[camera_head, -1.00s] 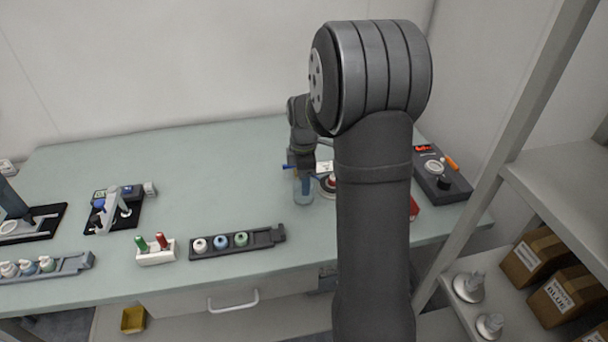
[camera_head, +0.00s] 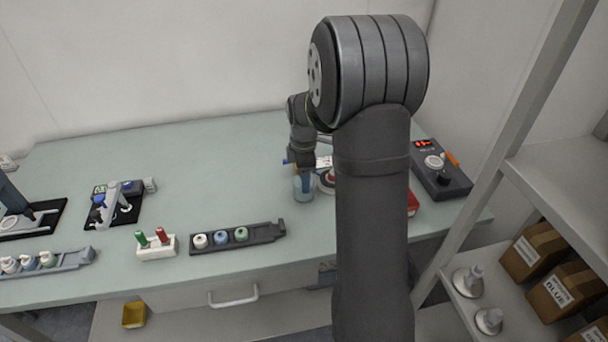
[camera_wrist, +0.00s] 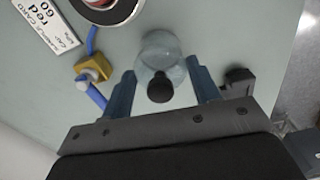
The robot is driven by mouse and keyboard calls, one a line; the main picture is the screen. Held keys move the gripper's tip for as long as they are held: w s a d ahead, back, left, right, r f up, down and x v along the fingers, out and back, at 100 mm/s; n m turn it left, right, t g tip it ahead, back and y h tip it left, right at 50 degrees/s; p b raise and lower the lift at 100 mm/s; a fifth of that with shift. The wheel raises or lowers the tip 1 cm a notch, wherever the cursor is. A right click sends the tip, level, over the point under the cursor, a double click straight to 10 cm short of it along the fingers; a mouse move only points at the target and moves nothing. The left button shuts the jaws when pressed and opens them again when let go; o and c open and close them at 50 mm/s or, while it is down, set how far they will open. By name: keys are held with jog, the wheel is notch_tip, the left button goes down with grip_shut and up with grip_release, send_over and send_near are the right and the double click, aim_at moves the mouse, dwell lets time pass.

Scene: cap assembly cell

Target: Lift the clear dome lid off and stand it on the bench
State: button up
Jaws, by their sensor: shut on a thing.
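The clear dome lid (camera_wrist: 158,55) with a black knob (camera_wrist: 160,88) is between the two blue fingers of my gripper (camera_wrist: 162,90) in the wrist view. My gripper is shut on it. In the head view the dome lid (camera_head: 304,190) shows as a pale bluish, see-through shape directly below my gripper (camera_head: 302,168), near the middle of the bench (camera_head: 240,170). The dome looks upright. I cannot tell whether its rim touches the bench. A round red, white and black piece (camera_wrist: 108,8) is beside the dome, partly cut off in the wrist view and partly hidden by my arm in the head view.
A white card reading "red" (camera_wrist: 45,25) and a yellow block (camera_wrist: 93,68) with a blue rod lie near the dome. A dark control box (camera_head: 440,172) stands right. A dark rack (camera_head: 262,238) with several caps is in front left. The bench's back left is clear.

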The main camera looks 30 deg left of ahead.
jog(key=shift+f, duration=0.25)
dwell(0.4)
jog(key=o, duration=1.1)
jog(key=shift+o, duration=0.2)
jog(key=shift+r, duration=3.5)
jog(key=shift+f, duration=0.1)
notch_tip(320, 180, down, 7)
jog(key=shift+r, duration=0.1)
